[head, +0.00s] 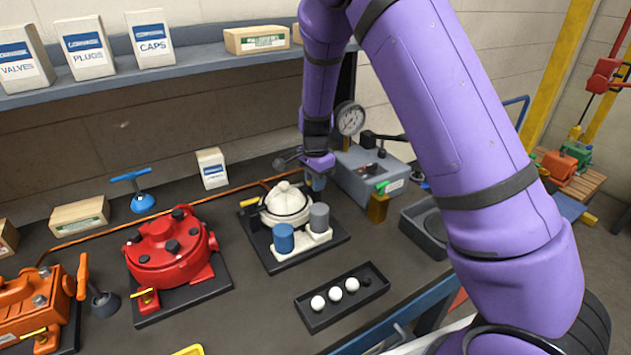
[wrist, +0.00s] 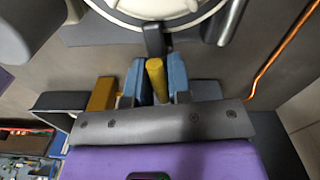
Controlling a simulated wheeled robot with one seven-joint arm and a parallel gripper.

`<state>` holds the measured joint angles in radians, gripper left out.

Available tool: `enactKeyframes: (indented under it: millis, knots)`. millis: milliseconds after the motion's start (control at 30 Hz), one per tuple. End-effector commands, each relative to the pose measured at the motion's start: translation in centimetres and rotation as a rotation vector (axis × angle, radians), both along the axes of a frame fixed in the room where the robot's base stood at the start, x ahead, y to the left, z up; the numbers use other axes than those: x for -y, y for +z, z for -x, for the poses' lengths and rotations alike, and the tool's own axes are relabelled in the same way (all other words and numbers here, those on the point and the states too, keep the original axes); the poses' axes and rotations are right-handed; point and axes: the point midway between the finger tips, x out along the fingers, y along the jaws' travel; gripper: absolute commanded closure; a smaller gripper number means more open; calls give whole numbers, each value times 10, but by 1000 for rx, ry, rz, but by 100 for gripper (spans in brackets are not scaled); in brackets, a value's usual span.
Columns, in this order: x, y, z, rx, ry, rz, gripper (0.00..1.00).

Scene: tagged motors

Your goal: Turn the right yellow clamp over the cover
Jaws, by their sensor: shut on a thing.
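The white motor unit with its round cover (head: 285,203) stands on a black base plate (head: 318,249) in the middle of the bench. In the wrist view the white cover (wrist: 160,8) fills the top edge. The right yellow clamp (wrist: 156,78) is a short yellow bar just below a black bracket at the cover's rim. My gripper (wrist: 157,82) has its blue fingers on both sides of this bar and is shut on it. In the head view my gripper (head: 317,182) is at the cover's right rear side and hides the right clamp. The left yellow clamp (head: 249,202) shows at the cover's left.
Blue (head: 283,238) and grey (head: 319,217) cylinders stand before the cover. A grey box with a gauge (head: 370,172) and a brass block (head: 378,208) are close on the right. A red motor (head: 168,250) is left; a black tray of white balls (head: 342,296) is in front.

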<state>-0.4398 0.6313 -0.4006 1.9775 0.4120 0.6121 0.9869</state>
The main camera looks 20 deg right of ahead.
Motion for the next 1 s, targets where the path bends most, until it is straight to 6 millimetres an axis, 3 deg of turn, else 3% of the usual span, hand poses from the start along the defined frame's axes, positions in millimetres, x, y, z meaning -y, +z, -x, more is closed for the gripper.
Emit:
enactKeyframes:
  millis: [333,900,933,1000]
  knots:
    - [-1,-1,1,-2,-143,1,100]
    - [-1,-1,1,-1,-171,-1,100]
    - [-1,-1,1,-1,-171,-1,74]
    - [-1,-1,1,-1,-170,-1,58]
